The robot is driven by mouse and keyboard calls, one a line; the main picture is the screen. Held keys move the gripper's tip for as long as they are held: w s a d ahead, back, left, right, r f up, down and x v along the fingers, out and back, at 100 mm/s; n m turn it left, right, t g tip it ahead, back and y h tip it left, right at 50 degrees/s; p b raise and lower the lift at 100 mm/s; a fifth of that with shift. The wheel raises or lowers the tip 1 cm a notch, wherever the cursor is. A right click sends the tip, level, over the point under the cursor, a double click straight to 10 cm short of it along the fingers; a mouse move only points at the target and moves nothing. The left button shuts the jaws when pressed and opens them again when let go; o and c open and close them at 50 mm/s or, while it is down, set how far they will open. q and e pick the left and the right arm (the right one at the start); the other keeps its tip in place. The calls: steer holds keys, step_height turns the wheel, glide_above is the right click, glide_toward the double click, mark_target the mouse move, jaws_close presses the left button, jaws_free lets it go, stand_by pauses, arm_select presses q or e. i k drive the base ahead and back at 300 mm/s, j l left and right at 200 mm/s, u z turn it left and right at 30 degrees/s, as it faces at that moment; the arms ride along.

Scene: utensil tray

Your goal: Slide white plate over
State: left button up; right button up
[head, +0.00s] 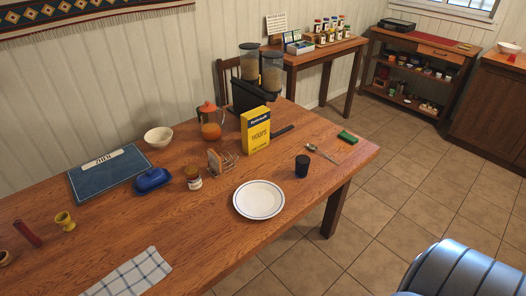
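A white plate (259,199) with a thin dark ring near its rim lies flat near the front edge of the wooden table (205,235). Nothing rests on it. A dark cup (302,166) stands just beyond it to the right, and a wooden toast rack (221,162) stands behind it to the left. Neither of my grippers is in the head view.
A yellow cereal box (256,130), orange-lidded jug (210,121), jar (193,178) and blue butter dish (152,179) stand behind the plate. A spoon (322,153) and green item (347,137) lie right. A checked cloth (130,274) lies front left. Bare wood lies between cloth and plate.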

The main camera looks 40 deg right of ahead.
mark_target(255, 199)
steer(key=z, duration=1.1)
